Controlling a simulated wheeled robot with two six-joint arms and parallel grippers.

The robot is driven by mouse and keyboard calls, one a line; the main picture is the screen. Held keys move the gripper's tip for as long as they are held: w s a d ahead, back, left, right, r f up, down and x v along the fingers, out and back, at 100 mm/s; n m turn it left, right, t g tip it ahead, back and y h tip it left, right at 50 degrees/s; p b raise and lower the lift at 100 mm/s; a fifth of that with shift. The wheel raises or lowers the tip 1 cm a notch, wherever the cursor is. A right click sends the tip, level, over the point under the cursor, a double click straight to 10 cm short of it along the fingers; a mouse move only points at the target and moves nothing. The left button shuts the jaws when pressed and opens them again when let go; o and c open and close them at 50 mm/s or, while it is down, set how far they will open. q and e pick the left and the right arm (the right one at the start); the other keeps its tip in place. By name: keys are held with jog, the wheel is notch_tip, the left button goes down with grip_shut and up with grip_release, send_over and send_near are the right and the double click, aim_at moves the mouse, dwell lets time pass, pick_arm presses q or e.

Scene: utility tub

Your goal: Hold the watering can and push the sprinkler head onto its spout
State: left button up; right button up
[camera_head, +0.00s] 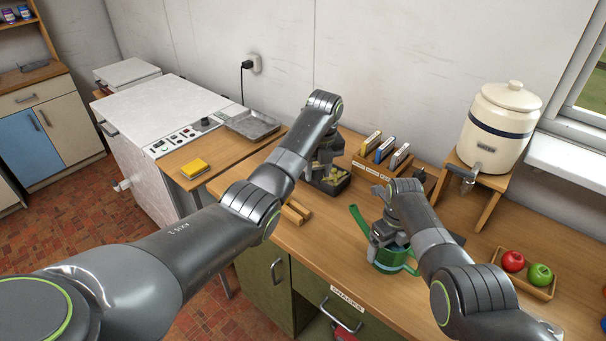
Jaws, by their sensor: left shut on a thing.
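The green watering can (397,262) stands on the wooden counter, with its long spout (358,220) pointing up and to the left. My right gripper (386,243) is at the top of the can; its fingers are too small and covered to tell whether they are open or shut. My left gripper (326,176) points down at a small dark tray (338,190) with yellowish things in it. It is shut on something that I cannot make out. I cannot pick out the sprinkler head.
Wooden blocks (296,212) lie left of the can. A rack of packets (384,157) stands at the back. A cream crock (502,128) on a wooden stand and a tray with apples (525,275) are to the right. The counter's front left is mostly clear.

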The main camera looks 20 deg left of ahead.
pick_arm(q)
jog(key=d+r+n, duration=0.2)
jog(key=d+n, duration=0.4)
send_over(350, 206)
jog(key=shift+g, duration=0.4)
jog(key=shift+w+a+f, duration=0.1)
jog(key=shift+f, duration=0.7)
jog(key=shift+w+a+f, duration=0.15)
jog(key=shift+f, duration=0.7)
jog(key=shift+w+a+f, duration=0.1)
jog(key=shift+f, duration=0.7)
jog(key=shift+s+d+f, duration=0.15)
jog(key=shift+d+f, duration=0.1)
jog(key=shift+f, duration=0.25)
jog(key=shift+s+d+f, duration=0.15)
jog(key=shift+d+f, duration=0.05)
jog(key=shift+f, duration=0.25)
jog(key=o, duration=1.1)
jog(key=r, duration=1.2)
jog(key=shift+w+d, duration=0.2)
jog(key=shift+d, duration=0.15)
